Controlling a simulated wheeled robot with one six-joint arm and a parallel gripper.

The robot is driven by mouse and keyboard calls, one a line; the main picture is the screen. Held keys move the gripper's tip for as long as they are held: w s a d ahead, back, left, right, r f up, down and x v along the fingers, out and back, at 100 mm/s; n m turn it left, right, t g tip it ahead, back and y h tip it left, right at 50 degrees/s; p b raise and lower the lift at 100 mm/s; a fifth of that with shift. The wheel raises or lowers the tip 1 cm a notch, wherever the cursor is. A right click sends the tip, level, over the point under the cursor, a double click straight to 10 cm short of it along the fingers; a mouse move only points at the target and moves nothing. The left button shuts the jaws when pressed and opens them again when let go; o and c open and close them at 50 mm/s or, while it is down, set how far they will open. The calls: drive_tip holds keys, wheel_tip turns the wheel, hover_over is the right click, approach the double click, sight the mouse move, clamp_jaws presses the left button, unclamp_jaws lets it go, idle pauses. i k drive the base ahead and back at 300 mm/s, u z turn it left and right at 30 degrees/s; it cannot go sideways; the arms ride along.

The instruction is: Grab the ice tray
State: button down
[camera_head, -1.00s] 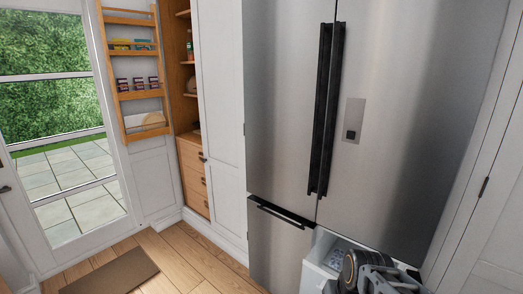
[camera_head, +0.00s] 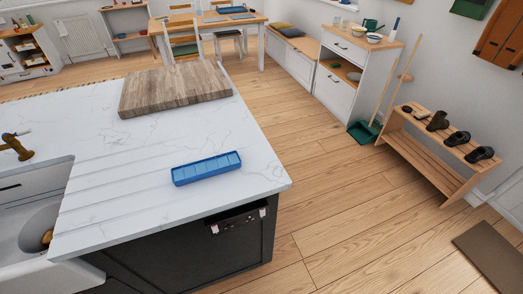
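A blue ice tray (camera_head: 207,168) with a row of several compartments lies on the white marble counter (camera_head: 225,125), near the counter's front right corner. It is long and narrow and lies at a slight slant. Nothing touches it from above. My gripper is not in view.
A thick wooden board (camera_head: 175,88) lies behind the tray. A sink (camera_head: 35,225) with a brass tap (camera_head: 15,147) is at the left. A shoe bench (camera_head: 435,155), a green dustpan (camera_head: 364,131) and a doormat (camera_head: 495,256) are at the right. Wooden floor right of the counter is clear.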

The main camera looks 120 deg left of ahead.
sight(185, 174)
drive_tip(key=k, duration=0.25)
drive_tip(key=u, duration=4.05)
drive_tip(key=k, duration=0.4)
drive_tip(key=u, duration=0.4)
drive_tip(key=i, duration=1)
drive_tip(key=u, duration=1.15)
